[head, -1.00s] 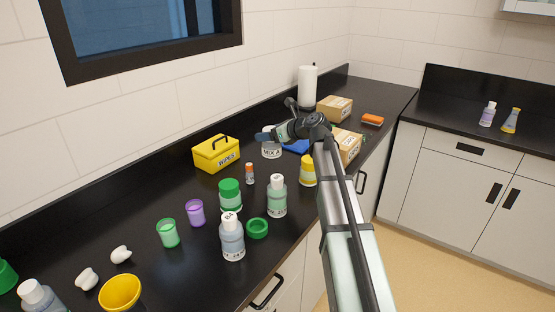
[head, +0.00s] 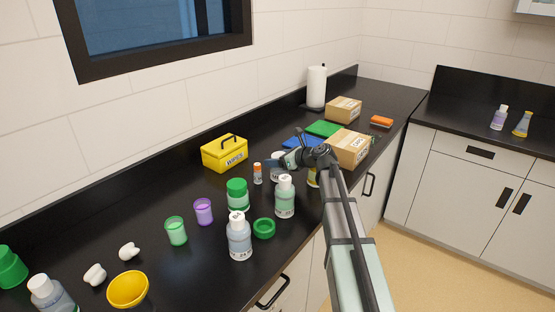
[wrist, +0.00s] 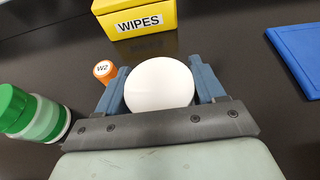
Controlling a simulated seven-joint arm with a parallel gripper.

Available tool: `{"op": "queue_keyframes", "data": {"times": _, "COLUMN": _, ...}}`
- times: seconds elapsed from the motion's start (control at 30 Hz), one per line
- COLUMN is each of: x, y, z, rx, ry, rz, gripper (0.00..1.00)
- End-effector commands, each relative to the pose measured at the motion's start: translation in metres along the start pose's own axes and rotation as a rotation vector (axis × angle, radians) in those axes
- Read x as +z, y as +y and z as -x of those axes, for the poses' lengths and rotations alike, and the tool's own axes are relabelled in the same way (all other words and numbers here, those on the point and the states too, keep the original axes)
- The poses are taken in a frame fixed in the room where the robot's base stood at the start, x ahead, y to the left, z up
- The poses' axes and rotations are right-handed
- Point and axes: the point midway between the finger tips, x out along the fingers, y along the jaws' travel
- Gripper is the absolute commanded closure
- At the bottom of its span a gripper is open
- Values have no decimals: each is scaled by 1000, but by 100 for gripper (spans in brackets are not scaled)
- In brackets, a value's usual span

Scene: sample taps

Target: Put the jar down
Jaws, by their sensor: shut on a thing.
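The jar looks upright. I cannot tell whether its base touches the black counter.
The W2 orange-capped vial (wrist: 104,71) stands close to the left finger. The green-lidded jar (head: 237,194) and the green-tinted bottle (head: 284,198) stand nearer the front. The yellow WIPES box (head: 225,154) is behind; a blue board (head: 301,142) lies to the right.

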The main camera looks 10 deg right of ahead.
Motion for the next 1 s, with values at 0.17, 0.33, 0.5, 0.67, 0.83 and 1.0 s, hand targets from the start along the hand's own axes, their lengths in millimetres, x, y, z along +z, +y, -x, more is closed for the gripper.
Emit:
{"op": "queue_keyframes", "data": {"times": 0.17, "x": 0, "y": 0, "z": 0, "rx": 0, "ry": -1, "rz": 0, "gripper": 62}}
{"op": "queue_keyframes", "data": {"times": 0.33, "x": -2, "y": 0, "z": -1, "rx": 0, "ry": -1, "rz": 0, "gripper": 62}}
{"op": "queue_keyframes", "data": {"times": 0.5, "x": -2, "y": 0, "z": -1, "rx": 0, "ry": -1, "rz": 0, "gripper": 17}}
{"op": "queue_keyframes", "data": {"times": 0.67, "x": -2, "y": 0, "z": -1, "rx": 0, "ry": -1, "rz": 0, "gripper": 6}}
{"op": "queue_keyframes", "data": {"times": 0.83, "x": -2, "y": 0, "z": -1, "rx": 0, "ry": -1, "rz": 0, "gripper": 6}}
{"op": "queue_keyframes", "data": {"times": 1.0, "x": 1, "y": 0, "z": 6, "rx": -1, "ry": -1, "rz": 0, "gripper": 6}}
